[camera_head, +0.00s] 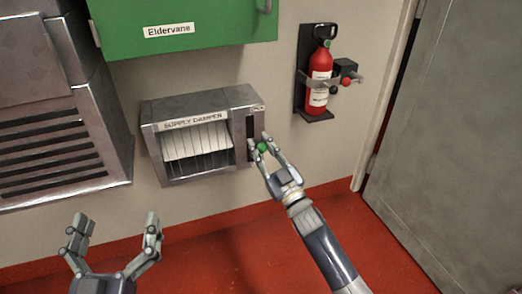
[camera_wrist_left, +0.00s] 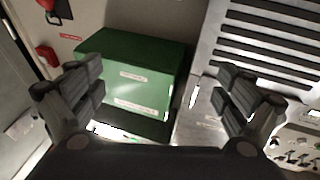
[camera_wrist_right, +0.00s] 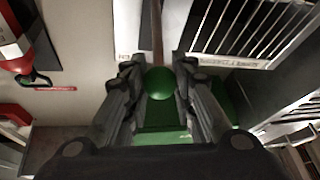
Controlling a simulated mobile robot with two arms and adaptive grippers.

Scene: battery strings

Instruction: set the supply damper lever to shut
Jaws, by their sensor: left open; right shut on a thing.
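The supply damper (camera_head: 203,121) is a grey metal box on the wall with a labelled top edge and pale slats behind its front opening. A dark upright slot (camera_head: 250,127) runs along its right side. The lever's green knob (camera_head: 262,147) is near the slot's lower end. My right gripper (camera_head: 264,144) is shut on the knob, which also shows between the fingers in the right wrist view (camera_wrist_right: 159,82). The slot's end markings are too small to read. My left gripper (camera_head: 114,230) is open and empty, low at the left, away from the damper.
A green cabinet (camera_head: 190,22) labelled Eldervane hangs above the damper. A red extinguisher (camera_head: 319,80) is mounted to the right, near a grey door (camera_head: 440,140). A metal louvred unit (camera_head: 60,140) stands at the left. The red floor (camera_head: 235,250) below is clear.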

